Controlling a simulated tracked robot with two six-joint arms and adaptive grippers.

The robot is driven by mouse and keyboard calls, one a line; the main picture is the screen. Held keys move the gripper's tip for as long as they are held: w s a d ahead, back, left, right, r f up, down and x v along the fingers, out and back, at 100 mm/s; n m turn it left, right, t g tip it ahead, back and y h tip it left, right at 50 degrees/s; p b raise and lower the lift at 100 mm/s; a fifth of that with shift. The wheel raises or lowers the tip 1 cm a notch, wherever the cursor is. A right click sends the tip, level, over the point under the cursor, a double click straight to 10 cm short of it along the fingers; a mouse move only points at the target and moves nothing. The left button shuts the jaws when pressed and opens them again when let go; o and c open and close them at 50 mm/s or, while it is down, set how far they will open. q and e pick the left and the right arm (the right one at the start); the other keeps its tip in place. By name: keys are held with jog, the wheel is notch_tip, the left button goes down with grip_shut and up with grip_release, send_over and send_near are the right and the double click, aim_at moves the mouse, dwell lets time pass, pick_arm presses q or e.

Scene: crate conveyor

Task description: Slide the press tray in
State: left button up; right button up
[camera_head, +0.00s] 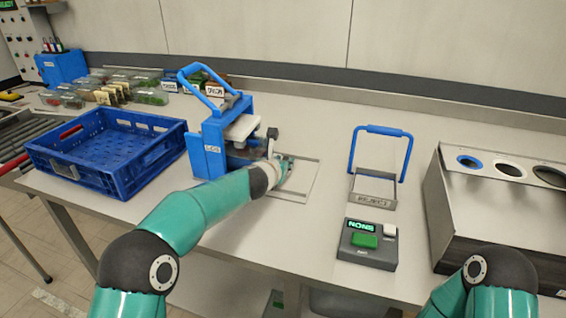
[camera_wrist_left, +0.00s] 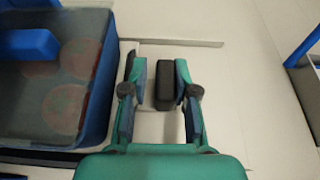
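The blue press (camera_head: 207,150) stands left of centre on the table, beside the blue crate. Its body also fills the left of the wrist view (camera_wrist_left: 95,120). A flat pale area with thin metal edges (camera_head: 305,185) extends from its right side; I cannot tell whether this is the tray or its guide. My left gripper (camera_head: 284,168) is low at the press's right side. In the wrist view its fingers (camera_wrist_left: 161,82) are apart, with a black handle-like block (camera_wrist_left: 165,88) between them and a gap on the left. My right gripper is out of view.
A blue crate (camera_head: 60,150) sits at the left. A blue-handled frame (camera_head: 374,200) and a button box reading NONE (camera_head: 367,255) stand right of centre. A metal bin box with round holes (camera_head: 460,210) is at the right. The table between press and frame is clear.

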pick_arm(q)
jog(key=shift+a, duration=0.1)
grip_shut()
jog(key=a, duration=0.1)
jog(key=w+a+p, duration=0.1)
jog(key=a, duration=0.2)
jog(key=shift+w+a, duration=0.15)
jog(key=shift+w, duration=0.1)
jog(key=shift+o, duration=0.6)
grip_release()
jog(key=shift+a, duration=0.1)
